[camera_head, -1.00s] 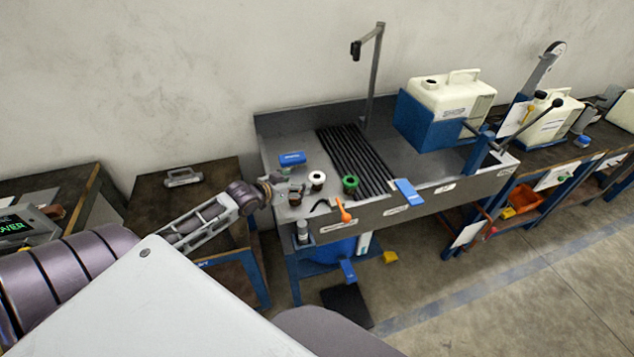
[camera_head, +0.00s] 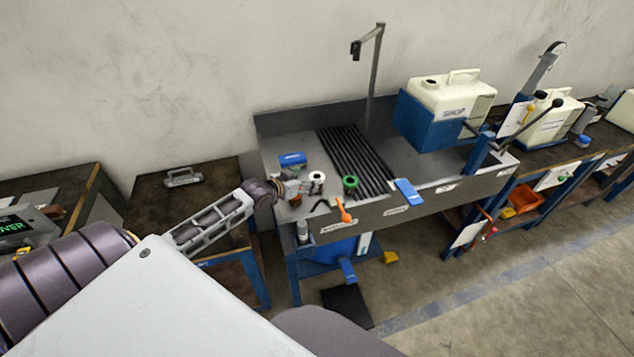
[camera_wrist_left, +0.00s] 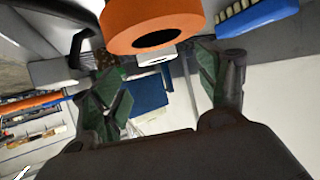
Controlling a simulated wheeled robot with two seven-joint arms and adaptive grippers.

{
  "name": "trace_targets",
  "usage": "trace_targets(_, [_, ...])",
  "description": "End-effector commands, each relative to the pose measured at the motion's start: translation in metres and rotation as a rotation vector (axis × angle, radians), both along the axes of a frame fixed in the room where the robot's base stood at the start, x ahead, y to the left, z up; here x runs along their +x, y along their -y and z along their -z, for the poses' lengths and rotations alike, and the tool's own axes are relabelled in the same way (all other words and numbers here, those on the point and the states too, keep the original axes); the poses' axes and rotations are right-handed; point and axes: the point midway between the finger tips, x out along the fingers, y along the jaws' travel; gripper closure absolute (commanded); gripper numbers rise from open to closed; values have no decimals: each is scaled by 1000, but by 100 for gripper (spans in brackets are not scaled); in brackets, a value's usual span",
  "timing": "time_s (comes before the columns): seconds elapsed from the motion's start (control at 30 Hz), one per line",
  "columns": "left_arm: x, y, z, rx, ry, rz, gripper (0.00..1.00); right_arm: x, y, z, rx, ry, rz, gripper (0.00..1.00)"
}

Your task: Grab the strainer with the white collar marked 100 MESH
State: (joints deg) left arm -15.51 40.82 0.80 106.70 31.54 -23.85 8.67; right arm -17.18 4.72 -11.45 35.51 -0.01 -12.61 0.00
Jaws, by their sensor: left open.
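The strainer with the white collar (camera_head: 317,177) stands on the grey bench, near its left front part. It also shows in the left wrist view (camera_wrist_left: 156,57), beyond the open fingers and partly behind an orange-collared strainer (camera_wrist_left: 150,22). The 100 MESH marking cannot be read. My left gripper (camera_head: 303,187) is open and empty, just left of the white collar in the head view. In the left wrist view my left gripper (camera_wrist_left: 160,88) has its two fingers spread wide. My right gripper is not in view.
A green-collared strainer (camera_head: 350,183) stands right of the white one, beside black bars (camera_head: 355,160). The orange-collared strainer (camera_head: 296,199) is partly hidden under my gripper. A blue brush (camera_head: 292,159) lies behind. An orange-handled tool (camera_head: 344,212) is at the front edge.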

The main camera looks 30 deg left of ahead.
Motion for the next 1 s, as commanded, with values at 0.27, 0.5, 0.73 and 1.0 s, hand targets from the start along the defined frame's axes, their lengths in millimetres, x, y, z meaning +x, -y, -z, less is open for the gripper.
trace_targets(0.27, [0,0,0,0,0,0,26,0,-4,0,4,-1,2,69])
trace_targets(0.5, [6,1,2,-1,1,0,26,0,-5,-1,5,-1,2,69])
trace_targets(0.73, [18,4,8,-1,1,-1,26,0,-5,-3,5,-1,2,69])
trace_targets(1.0, [34,7,16,-1,2,-1,26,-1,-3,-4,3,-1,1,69])
